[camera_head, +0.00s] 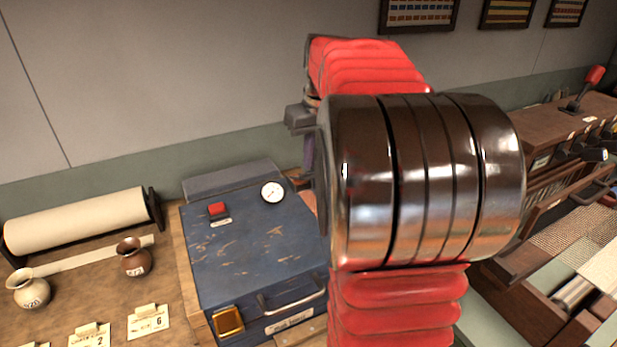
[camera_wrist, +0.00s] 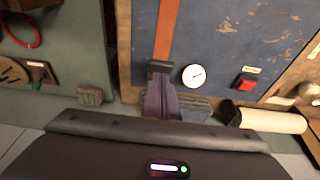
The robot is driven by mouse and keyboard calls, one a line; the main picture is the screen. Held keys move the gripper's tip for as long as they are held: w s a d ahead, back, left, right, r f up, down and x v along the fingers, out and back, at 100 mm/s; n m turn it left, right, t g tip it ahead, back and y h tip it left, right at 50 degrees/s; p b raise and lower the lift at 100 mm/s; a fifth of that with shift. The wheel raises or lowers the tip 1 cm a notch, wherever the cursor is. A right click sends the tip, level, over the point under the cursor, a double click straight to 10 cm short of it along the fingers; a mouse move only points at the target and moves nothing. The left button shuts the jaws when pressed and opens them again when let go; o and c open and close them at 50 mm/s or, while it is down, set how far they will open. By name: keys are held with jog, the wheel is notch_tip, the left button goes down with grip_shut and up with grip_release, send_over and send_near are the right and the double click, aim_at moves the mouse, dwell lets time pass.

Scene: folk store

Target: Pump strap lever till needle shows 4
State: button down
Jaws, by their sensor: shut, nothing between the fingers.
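A worn blue box (camera_head: 250,250) stands on the wooden bench, with a small white dial (camera_head: 272,192) on its top. The dial also shows in the wrist view (camera_wrist: 193,75); its needle and figures are too small to read. An orange strip (camera_wrist: 165,30), which looks like the strap lever, runs along the box top beside the dial. My gripper (camera_wrist: 160,68) has purple-grey fingers pointing down, shut and empty. Its tips overlap the near end of the strip in the wrist view; I cannot tell whether they touch. In the head view my arm hides most of the strip.
A red button (camera_head: 217,209) is on the box top. A paper roll (camera_head: 76,220), a cream jar (camera_head: 30,289) and a brown jar (camera_head: 133,257) stand at left, near number cards (camera_head: 148,322). A wooden console (camera_head: 570,120) with a red-knobbed lever (camera_head: 592,78) stands at right.

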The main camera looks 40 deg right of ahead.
jog(key=shift+w+v, duration=0.2)
jog(key=shift+v, duration=0.7)
jog(key=shift+w+v, duration=0.2)
jog(key=shift+v, duration=0.7)
jog(key=shift+d+r, duration=0.1)
jog(key=shift+r, duration=0.05)
jog(key=shift+w+r, duration=0.25)
jog(key=shift+r, duration=0.7)
jog(key=shift+f, duration=0.15)
jog(key=shift+s+a+x, duration=0.1)
jog(key=shift+s+x, duration=0.15)
jog(key=shift+x, duration=0.8)
jog(key=shift+s+a+x, duration=0.1)
jog(key=shift+s+x, duration=0.1)
jog(key=shift+x, duration=0.8)
jog(key=shift+s+x, duration=0.25)
jog(key=shift+x, duration=0.8)
jog(key=shift+f, duration=0.35)
